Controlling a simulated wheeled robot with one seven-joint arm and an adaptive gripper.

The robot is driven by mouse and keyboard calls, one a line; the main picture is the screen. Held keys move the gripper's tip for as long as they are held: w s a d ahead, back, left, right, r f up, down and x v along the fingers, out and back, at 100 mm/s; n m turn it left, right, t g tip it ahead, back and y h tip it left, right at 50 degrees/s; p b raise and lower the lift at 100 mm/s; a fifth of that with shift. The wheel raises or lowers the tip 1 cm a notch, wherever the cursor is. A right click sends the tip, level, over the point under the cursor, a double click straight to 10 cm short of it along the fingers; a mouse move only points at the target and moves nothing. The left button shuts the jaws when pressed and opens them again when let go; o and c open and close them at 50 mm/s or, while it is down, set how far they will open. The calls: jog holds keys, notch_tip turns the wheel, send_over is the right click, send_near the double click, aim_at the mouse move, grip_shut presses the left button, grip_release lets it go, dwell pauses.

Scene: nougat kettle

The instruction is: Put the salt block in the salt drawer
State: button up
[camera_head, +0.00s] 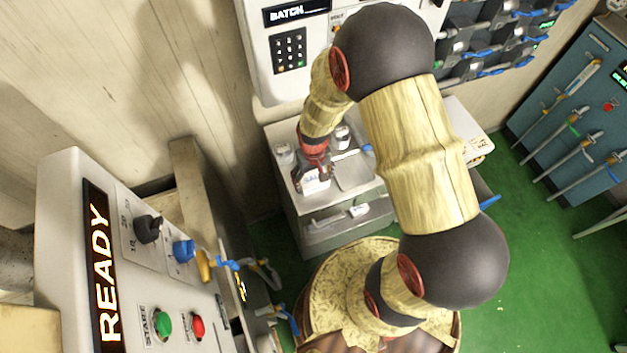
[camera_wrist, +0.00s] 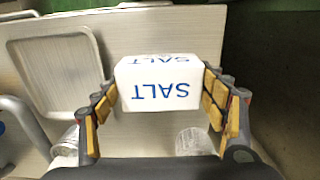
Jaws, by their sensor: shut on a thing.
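The salt block is white with blue SALT lettering and sits between the fingers of my gripper (camera_wrist: 160,100) in the wrist view. My gripper is shut on the salt block (camera_wrist: 168,92), with a finger pad at each side of it. In the head view my gripper (camera_head: 314,178) is over the grey metal cabinet top, and the white block (camera_head: 316,184) shows just below it. The cabinet front (camera_head: 345,232) has a pale handle or label (camera_head: 358,211). I cannot tell which part is the salt drawer.
Clear cups (camera_wrist: 194,142) stand close to the fingers. A keypad machine (camera_head: 290,55) rises behind the cabinet. A READY control panel (camera_head: 120,270) is at front left.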

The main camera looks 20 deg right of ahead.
jog(key=c, duration=1)
jog(key=shift+r, duration=0.1)
